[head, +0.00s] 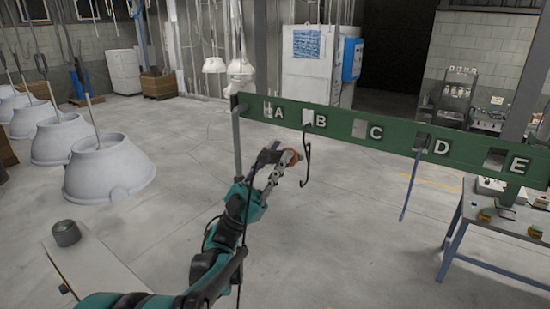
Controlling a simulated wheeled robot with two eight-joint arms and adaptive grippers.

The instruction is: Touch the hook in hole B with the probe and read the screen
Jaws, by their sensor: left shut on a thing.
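A green rail (400,138) crosses the view with square holes lettered A to E. A dark, thin hook (306,160) hangs from the hole by letter B and curls at its lower end. A bluish hook (409,190) hangs from the hole by D. My left gripper (284,168) is just left of the dark hook, below the rail. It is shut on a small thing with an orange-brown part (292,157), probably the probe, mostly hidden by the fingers. Whether it touches the hook cannot be told. No readable screen shows. My right gripper is not in view.
A grey post (237,140) holds the rail's left end, close to my left arm. A metal table (500,228) with small blocks stands at the right. Large white hoods (105,170) line the left. The floor between is clear.

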